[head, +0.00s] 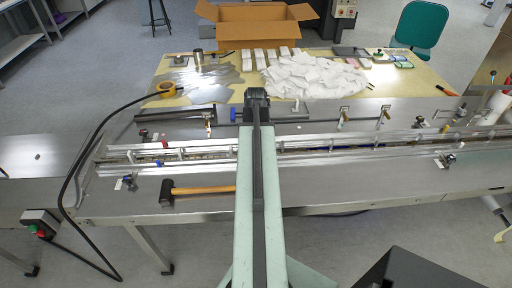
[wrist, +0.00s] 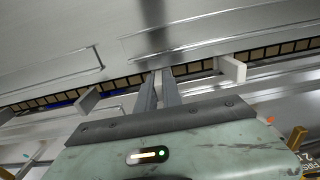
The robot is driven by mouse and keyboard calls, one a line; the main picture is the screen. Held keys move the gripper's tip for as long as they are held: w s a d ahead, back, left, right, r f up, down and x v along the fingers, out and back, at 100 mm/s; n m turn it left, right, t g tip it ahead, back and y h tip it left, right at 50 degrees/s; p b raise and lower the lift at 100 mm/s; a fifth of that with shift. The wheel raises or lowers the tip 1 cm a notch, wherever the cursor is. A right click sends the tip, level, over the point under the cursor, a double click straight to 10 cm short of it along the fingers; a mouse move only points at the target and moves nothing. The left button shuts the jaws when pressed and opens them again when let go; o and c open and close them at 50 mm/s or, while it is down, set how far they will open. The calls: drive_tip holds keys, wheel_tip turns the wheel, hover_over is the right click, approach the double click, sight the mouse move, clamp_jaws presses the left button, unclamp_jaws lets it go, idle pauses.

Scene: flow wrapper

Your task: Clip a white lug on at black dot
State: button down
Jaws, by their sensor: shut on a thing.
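My gripper (wrist: 160,76) points at the chain channel in the wrist view. Its two grey fingers are close together, with a pale sliver, seemingly a white lug (wrist: 158,82), between them. The fingers hide most of it, and I cannot tell whether it touches the chain. The dark chain (wrist: 195,67) with tan links runs across the view. One white lug (wrist: 232,70) stands on it to the right and another (wrist: 88,100) to the left. No black dot can be made out. In the head view my arm hides the gripper.
The long steel infeed (head: 380,150) carries rails and clamps. A hammer (head: 200,190) lies on its near deck. A black cable (head: 72,170) loops at left.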

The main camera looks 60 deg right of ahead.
drive_tip(key=c, duration=1.4)
unclamp_jaws()
drive_tip(key=shift+c, duration=0.2)
wheel_tip(320, 180, up, 8)
drive_tip(key=p, duration=0.8)
drive_tip(key=shift+f, duration=0.1)
